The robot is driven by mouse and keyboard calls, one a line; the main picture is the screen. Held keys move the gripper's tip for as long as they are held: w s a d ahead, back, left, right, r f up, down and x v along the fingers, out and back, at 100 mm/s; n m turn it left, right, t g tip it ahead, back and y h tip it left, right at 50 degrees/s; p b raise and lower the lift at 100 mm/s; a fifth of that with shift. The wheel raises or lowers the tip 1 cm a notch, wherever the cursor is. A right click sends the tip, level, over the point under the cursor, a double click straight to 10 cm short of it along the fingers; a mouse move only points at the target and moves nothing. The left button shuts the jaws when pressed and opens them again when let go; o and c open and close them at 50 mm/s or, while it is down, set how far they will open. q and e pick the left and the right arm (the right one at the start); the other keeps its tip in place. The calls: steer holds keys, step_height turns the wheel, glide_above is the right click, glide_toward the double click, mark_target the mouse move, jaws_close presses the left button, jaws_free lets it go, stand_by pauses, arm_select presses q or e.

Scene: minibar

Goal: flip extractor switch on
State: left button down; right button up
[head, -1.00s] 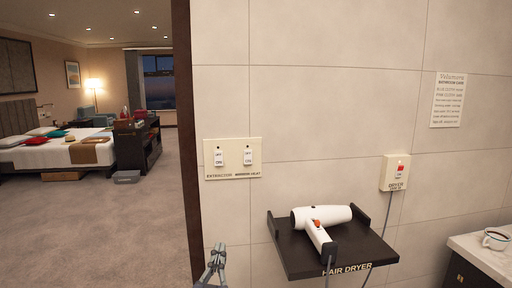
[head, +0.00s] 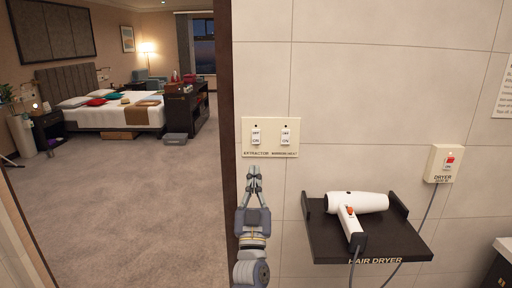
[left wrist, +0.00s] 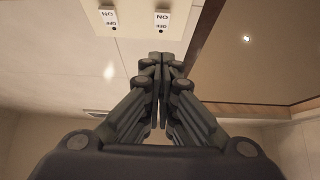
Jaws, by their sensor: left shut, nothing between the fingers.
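The extractor switch (head: 256,136) is the left white rocker on a cream wall plate (head: 271,151), above the label EXTRACTOR. OFF is printed at its top and ON at its bottom; its position is too small to tell. My left gripper (head: 254,169) is shut and empty, pointing up just below the plate under this switch. In the left wrist view, the shut fingertips (left wrist: 160,60) are below the extractor switch (left wrist: 162,20), which appears upside down; a gap shows in the picture. My right gripper is not in view.
The mirror heat switch (head: 286,136) is right beside the extractor switch. A dark shelf (head: 400,243) with a white hair dryer (head: 358,202) sticks out at lower right. The dryer switch box (head: 444,164) is farther right. A dark door frame edge (head: 225,120) is close on the left.

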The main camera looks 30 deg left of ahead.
mark_target(256, 132)
arm_select(q)
steer(key=shift+w+a+r+p, duration=0.45)
steer(key=shift+w+a+r, duration=0.35)
steer(key=shift+w, duration=0.6)
steer(key=shift+w+a+r+p, duration=0.55)
steer(key=shift+w+a, duration=0.4)
steer(key=shift+w, duration=0.5)
steer(key=shift+w+a+r+p, duration=0.4)
steer(key=shift+w+a+r, duration=0.4)
steer(key=shift+w, duration=0.6)
steer(key=shift+f, duration=0.1)
